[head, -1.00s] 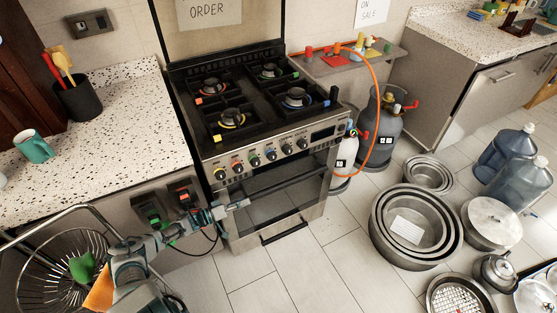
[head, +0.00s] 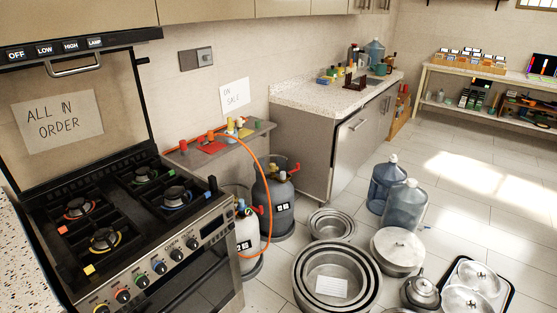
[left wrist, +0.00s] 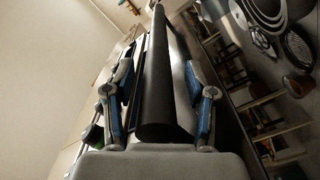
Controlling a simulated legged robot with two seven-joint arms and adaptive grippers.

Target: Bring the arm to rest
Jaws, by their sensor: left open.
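My left gripper (left wrist: 157,68) shows only in the left wrist view. Its two blue-and-grey fingers stand apart, one on each side, above the grey palm at the bottom. A long dark bar-like shape (left wrist: 158,100) runs up the picture between the fingers. I cannot tell what it is or whether the fingers touch it. No arm or gripper of mine shows in the head view now. My right gripper is in neither view.
The stove (head: 140,215) stands at left, with gas cylinders (head: 274,205) and an orange hose beside it. Nested pots (head: 335,275), a lidded pot (head: 398,250), a kettle (head: 421,293) and water jugs (head: 404,205) crowd the floor. Open floor lies toward the shelf unit (head: 480,110).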

